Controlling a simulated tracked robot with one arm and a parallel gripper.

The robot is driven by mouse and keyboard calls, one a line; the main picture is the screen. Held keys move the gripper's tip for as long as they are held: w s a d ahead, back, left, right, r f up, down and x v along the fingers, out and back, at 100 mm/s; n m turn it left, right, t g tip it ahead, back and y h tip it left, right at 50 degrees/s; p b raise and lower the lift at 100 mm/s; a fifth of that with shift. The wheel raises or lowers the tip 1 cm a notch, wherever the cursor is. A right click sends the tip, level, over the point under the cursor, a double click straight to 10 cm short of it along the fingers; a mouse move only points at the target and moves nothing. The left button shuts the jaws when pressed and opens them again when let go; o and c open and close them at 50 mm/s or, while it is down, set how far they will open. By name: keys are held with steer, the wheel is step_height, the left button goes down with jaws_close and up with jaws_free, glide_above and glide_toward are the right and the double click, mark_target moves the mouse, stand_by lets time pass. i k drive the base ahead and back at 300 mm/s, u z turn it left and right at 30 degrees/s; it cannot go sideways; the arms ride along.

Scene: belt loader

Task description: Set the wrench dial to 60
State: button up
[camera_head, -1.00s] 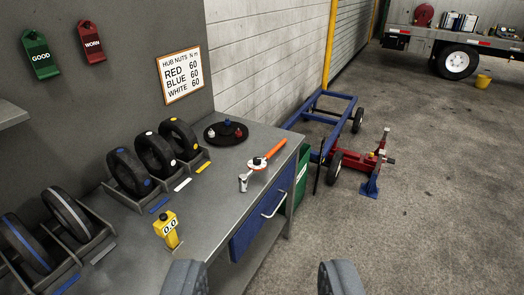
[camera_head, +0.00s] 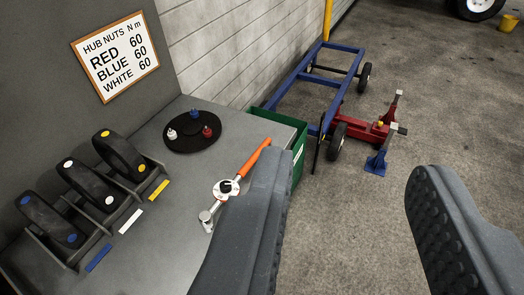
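The torque wrench (camera_head: 240,178) lies on the grey bench, its orange handle pointing up and right and its metal head at the lower left. Its round white dial (camera_head: 226,188) has a dark knob in the middle; the dial's setting is too small to read. My gripper (camera_head: 345,215) is open and empty, its two grey padded fingers wide apart. The left finger shows just right of the wrench and covers part of the bench edge. A sign (camera_head: 116,57) on the wall reads hub nuts N m, red 60, blue 60, white 60.
A black round tray (camera_head: 180,146) holds a white, a blue and a red piece. Wheels in holders (camera_head: 120,157) stand left, with blue, white and yellow tags. A green bin (camera_head: 276,119) stands beside the bench. A blue trailer frame (camera_head: 332,68) with red parts stands on the floor behind.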

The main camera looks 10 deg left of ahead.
mark_target(225, 187)
steer(key=z, duration=0.2)
steer(key=i, duration=1.1)
steer(key=z, duration=0.2)
